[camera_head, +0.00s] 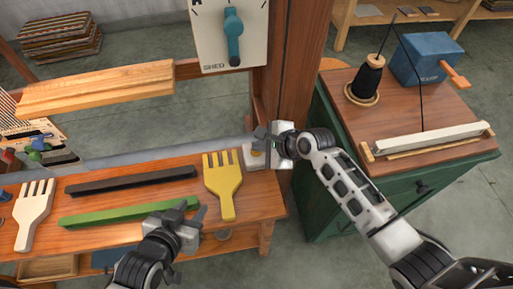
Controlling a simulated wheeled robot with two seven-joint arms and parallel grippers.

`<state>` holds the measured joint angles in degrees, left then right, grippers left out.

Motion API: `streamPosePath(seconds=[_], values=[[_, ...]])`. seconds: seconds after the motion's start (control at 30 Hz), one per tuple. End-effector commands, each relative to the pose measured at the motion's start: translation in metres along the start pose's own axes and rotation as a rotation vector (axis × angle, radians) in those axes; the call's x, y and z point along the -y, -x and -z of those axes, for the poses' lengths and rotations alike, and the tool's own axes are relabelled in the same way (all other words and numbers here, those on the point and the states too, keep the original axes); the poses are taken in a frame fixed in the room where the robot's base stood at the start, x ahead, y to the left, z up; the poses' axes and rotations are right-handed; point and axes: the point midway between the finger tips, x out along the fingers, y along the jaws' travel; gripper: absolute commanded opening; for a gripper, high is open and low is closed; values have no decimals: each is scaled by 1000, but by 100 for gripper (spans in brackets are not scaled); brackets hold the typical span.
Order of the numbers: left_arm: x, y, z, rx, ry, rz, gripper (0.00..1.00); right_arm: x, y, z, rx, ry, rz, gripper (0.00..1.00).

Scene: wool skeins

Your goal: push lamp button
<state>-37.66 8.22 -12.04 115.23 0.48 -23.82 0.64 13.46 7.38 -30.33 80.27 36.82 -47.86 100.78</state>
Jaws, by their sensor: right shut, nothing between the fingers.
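A small pale box (254,160) sits at the right end of the wooden bench, beside the upright post. It looks like the lamp button's housing, but the button itself cannot be made out. My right gripper (262,140) is shut and empty, right at this box and hiding part of it. I cannot tell whether its fingertips touch it. My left gripper (179,213) is open and empty over the front edge of the bench, near the end of a green bar (115,213). No lamp can be made out.
A yellow comb (222,185), a dark bar (130,180) and a pale comb (33,215) lie on the bench. A panel with a blue lever (233,38) hangs above. A green cabinet (335,185) at right carries a black spool (367,78) and blue box (428,58).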

Motion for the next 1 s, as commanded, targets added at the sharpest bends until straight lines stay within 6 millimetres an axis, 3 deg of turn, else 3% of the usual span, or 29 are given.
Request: streamPosePath(seconds=[0.67,1.0], values=[[0,0,0,0,0,0,36,-2,-2,1,0,-1,-2,0],[-1,10,14,0,0,0,36,4,6,-5,0,-2,-2,0]])
